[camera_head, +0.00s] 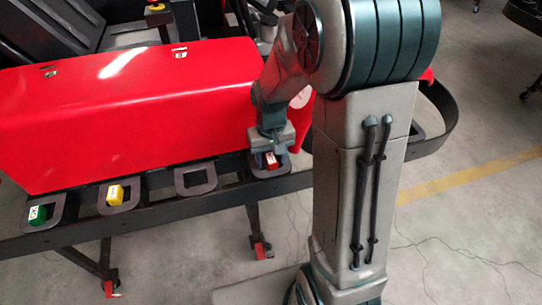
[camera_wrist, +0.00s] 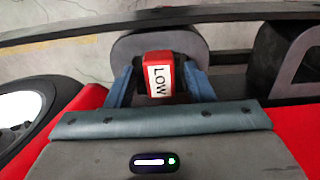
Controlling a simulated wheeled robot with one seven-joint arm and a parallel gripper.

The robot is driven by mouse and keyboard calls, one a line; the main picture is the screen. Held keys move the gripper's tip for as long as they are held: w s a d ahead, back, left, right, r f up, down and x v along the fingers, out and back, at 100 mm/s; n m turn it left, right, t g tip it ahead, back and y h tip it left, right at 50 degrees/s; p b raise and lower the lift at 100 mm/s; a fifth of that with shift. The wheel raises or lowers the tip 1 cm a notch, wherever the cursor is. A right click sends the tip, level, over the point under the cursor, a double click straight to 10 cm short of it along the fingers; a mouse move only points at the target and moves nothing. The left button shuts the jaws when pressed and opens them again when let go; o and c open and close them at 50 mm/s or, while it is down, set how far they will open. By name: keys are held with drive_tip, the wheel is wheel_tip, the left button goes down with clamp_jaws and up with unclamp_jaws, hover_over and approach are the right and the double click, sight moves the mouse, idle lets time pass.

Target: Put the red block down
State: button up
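The red block (camera_wrist: 159,75) has a white label reading "LOW". It sits between the two blue fingers of my gripper (camera_wrist: 159,70), with a dark band between it and each finger. My gripper looks open around it. In the camera_head view my gripper (camera_head: 271,152) points down at the right part of the rack, with the red block (camera_head: 271,161) between its fingers. The block is over a dark grey ring-shaped holder (camera_head: 264,172), whose far rim also shows in the wrist view (camera_wrist: 160,43). The block's underside is hidden, so I cannot tell its exact contact with the holder.
The yellow block (camera_head: 115,195) and green block (camera_head: 38,214) sit in holders farther left on the rack. The holder between yellow and red (camera_head: 195,180) is empty. A large red kart body (camera_head: 130,115) rises close behind the holders. The black rack rail (camera_head: 170,211) runs in front.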

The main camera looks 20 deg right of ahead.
sight(271, 158)
wheel_tip(271, 158, up, 11)
drive_tip(key=s+r+t, duration=0.2)
drive_tip(key=s+t, duration=0.1)
drive_tip(key=s, duration=1.1)
drive_tip(key=shift+r+p, duration=0.3)
drive_tip(key=shift+r, duration=0.05)
idle(0.8)
